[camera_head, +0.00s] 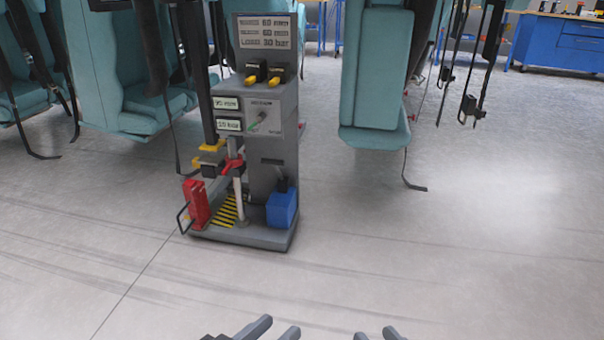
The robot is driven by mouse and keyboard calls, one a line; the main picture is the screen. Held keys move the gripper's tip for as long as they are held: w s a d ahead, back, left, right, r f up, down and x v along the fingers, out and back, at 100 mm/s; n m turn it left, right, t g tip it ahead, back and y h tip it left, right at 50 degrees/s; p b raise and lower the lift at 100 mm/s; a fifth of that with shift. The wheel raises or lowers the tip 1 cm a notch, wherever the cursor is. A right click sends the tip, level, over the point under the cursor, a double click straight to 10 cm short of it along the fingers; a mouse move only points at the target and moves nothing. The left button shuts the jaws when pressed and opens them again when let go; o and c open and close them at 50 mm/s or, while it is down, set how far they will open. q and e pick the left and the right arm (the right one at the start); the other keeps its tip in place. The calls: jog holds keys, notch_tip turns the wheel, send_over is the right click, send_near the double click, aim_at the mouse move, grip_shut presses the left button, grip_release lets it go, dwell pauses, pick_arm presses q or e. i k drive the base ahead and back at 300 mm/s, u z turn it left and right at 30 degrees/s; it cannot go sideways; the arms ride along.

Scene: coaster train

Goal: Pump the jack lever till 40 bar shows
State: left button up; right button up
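A grey test stand (272,140) stands upright on the floor, left of centre. Its upper small display (226,103) reads in mm; the lower display (229,125) seems to read 10 bar, but the digits are small. At its base are a red upright part (196,203) with a thin dark loop and a blue block (282,208) with a short dark piece on top. I cannot tell which is the jack lever. My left gripper (273,331) and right gripper (377,335) show only fingertips at the bottom edge, apart and empty, well short of the stand.
A sign (265,33) atop the stand appears to show 30 bar on its last line. Teal seats (376,75) with hanging straps (470,100) flank the stand. A blue workbench (575,43) is at the back right. The floor before the stand is clear.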

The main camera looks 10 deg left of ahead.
aim_at(274, 162)
jog(key=u, duration=0.65)
jog(key=i, duration=0.6)
jog(key=u, duration=0.65)
jog(key=i, duration=0.9)
jog(key=z, duration=0.9)
jog(key=i, duration=0.75)
jog(key=z, duration=0.05)
